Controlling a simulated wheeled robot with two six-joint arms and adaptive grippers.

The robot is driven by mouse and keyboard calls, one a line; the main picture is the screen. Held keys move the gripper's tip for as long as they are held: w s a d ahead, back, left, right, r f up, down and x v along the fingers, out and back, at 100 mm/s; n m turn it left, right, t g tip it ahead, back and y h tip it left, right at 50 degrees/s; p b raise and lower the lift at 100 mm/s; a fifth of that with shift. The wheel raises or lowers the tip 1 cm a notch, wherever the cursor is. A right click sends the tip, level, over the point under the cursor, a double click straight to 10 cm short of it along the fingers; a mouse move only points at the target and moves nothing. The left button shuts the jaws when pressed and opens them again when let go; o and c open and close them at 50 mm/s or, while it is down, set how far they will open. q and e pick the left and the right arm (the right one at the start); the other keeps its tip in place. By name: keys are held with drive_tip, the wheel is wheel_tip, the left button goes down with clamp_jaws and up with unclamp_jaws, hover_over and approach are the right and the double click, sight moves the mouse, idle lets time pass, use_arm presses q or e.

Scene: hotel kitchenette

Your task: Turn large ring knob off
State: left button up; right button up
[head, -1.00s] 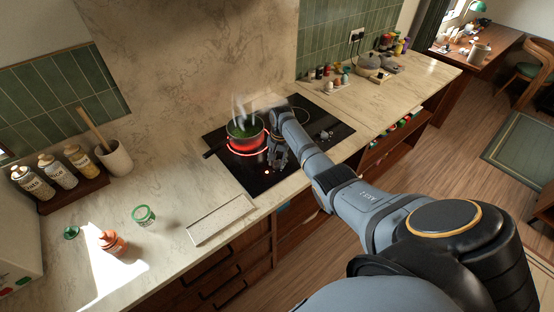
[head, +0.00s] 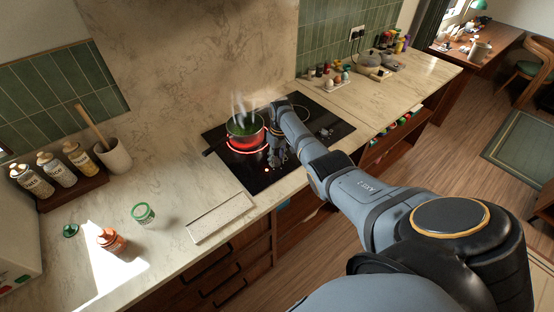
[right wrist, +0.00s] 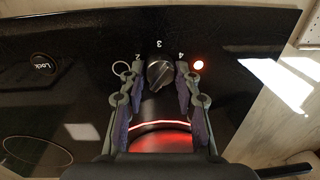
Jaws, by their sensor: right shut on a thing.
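The black cooktop (head: 222,160) is set in the marble counter, with a ring glowing red (head: 243,150) under a dark pot (head: 245,139) of green food that steams. In the right wrist view a dark round knob (right wrist: 159,74) stands on the cooktop, with numbers around it and the glowing ring (right wrist: 160,125) close by. My right gripper (right wrist: 160,71) is shut on this knob, one finger on each side. It also shows in the head view (head: 277,158) beside the pot, where the knob is hard to make out. My left gripper is not in view.
A lit red indicator (right wrist: 198,65) is beside the knob, and a Lock mark (right wrist: 43,66) is further left. A pale tray (head: 219,218) lies on the counter in front of the cooktop. Jars stand at the left. The pot handle points left.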

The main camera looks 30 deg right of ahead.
drive_tip(key=n, duration=0.3)
drive_tip(key=shift+f+n+b, duration=0.15)
drive_tip(key=shift+n+b, duration=0.15)
drive_tip(key=shift+n+g, duration=0.3)
drive_tip(key=shift+n, duration=1.5)
drive_tip(key=o, duration=1.1)
drive_tip(key=shift+o, duration=0.2)
drive_tip(key=shift+w, duration=0.1)
